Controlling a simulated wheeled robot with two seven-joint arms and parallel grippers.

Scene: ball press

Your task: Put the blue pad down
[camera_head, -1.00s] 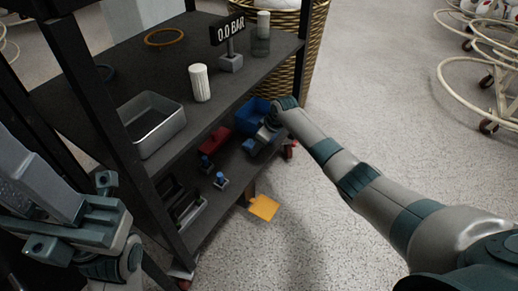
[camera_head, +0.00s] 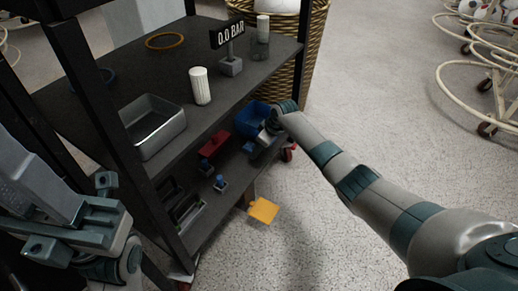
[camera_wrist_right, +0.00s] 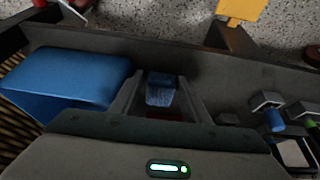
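The blue pad (camera_head: 249,147) is a small blue piece low at the lower shelf, just in front of the blue bin. In the right wrist view the pad (camera_wrist_right: 160,90) sits between the two fingertips of my right gripper (camera_wrist_right: 161,86), which close in on both sides of it. Whether it touches the shelf is unclear. In the head view my right gripper (camera_head: 258,146) reaches into the lower shelf from the right, its fingers partly hidden. My left gripper (camera_head: 78,216) is empty at the left, fingers apart, outside the rack.
A blue bin (camera_head: 250,118) stands beside my right gripper. A red block (camera_head: 214,143) and small blue-topped parts (camera_head: 220,183) are on the lower shelf (camera_head: 238,172). The upper shelf holds a metal tray (camera_head: 158,128) and a white cylinder (camera_head: 200,86). A yellow piece (camera_head: 263,210) is below the shelf edge.

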